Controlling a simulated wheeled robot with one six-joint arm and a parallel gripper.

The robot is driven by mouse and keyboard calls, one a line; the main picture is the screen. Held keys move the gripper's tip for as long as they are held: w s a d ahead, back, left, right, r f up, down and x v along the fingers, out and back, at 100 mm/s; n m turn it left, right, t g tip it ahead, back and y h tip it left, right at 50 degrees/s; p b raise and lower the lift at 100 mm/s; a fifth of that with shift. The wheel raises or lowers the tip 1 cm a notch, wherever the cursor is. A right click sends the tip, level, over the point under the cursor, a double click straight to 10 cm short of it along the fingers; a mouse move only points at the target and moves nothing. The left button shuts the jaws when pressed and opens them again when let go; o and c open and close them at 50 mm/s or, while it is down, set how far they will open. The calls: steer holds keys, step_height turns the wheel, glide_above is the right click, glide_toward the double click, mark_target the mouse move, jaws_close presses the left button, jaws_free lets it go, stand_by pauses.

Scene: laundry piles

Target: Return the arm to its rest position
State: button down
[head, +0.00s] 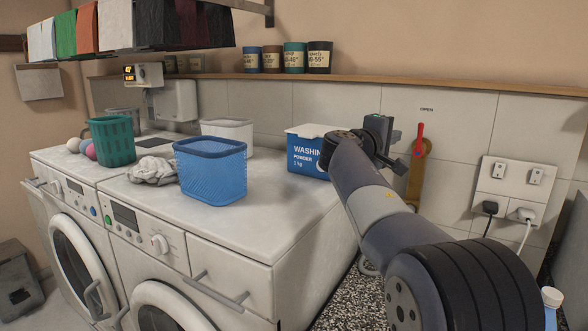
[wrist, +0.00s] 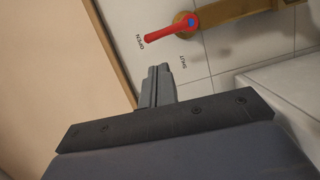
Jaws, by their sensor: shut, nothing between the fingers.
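My arm rises from the lower right in the head view, bent up and to the left. My gripper (head: 379,129) is at its far end, above the right end of the white worktop and in front of the tiled wall. In the wrist view my gripper (wrist: 157,86) has its two grey fingers pressed together with nothing between them. It is apart from the red valve handle (head: 419,138) on the wall, which also shows in the wrist view (wrist: 170,28). A blue washing powder box (head: 305,155) stands just left of my gripper, partly behind my arm.
A blue basket (head: 210,172), a green basket (head: 112,143), a white basket (head: 228,130) and a grey cloth (head: 153,170) are on the washing machines (head: 235,220). Sockets with plugs (head: 506,190) are on the wall at right. The worktop's front right is clear.

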steer(key=p+x, duration=0.1)
steer(key=x, duration=0.4)
steer(key=w+f+n+t+p, duration=0.2)
steer(key=f+n+p, duration=0.2)
steer(key=n, duration=0.6)
steer(key=w+f+n+t+y+p, duration=0.1)
steer(key=w+f+n+t+p, duration=0.1)
steer(key=n+p, duration=0.6)
steer(key=shift+w+f+n+t+p, duration=0.3)
steer(key=shift+f+n+t, duration=0.2)
steer(key=shift+f+n, duration=0.5)
steer(key=shift+m+b, duration=0.4)
steer(key=shift+b, duration=0.2)
